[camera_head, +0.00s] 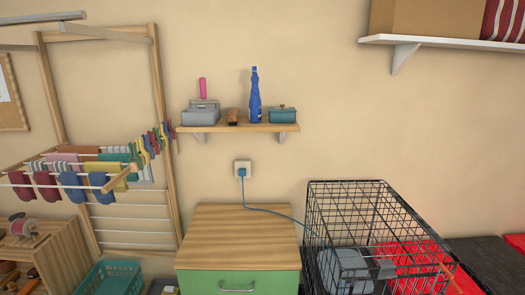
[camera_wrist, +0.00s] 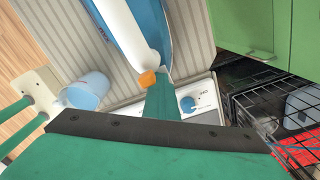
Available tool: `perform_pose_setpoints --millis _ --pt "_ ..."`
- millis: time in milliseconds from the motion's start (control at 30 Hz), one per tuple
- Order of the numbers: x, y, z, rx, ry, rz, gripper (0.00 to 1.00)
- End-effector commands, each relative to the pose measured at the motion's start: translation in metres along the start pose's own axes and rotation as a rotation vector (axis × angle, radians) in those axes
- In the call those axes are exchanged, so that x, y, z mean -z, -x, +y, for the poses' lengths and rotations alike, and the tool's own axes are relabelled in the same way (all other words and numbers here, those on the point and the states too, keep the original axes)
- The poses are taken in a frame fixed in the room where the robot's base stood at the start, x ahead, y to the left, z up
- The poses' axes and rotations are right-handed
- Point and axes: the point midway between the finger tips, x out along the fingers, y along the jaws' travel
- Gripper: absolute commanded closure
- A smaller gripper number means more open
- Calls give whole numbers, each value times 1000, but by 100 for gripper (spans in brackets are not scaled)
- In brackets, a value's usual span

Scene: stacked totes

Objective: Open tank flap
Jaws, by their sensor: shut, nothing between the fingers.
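My gripper (camera_wrist: 160,82) shows in the camera_wrist view as a narrow teal shape beyond a broad teal body with a black, screwed edge. It is shut and empty. A white and blue appliance body (camera_wrist: 122,27) lies just above the fingertips. A small orange piece (camera_wrist: 147,78) sits at its lower end, close beside the fingertips; I cannot tell whether they touch. I cannot tell for sure whether this orange piece is the tank flap. A white panel with a blue knob (camera_wrist: 188,104) lies to the right, partly hidden by my gripper. My gripper is not in the camera_head view.
A translucent cup (camera_wrist: 88,92) stands left of my gripper on a ribbed surface. A wire crate (camera_wrist: 270,103) is at right, also in the camera_head view (camera_head: 313,215). A drying rack (camera_head: 166,140), a wall shelf (camera_head: 240,128) and a green-fronted cabinet (camera_head: 200,283) stand further left.

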Motion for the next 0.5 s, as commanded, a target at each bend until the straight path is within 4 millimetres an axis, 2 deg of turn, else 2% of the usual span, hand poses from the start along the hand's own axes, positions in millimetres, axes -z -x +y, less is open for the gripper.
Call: perform_pose_setpoints --millis 33,500 --pt "1 -10 0 -9 5 4 100" --pt "3 -14 -1 -5 5 8 100"
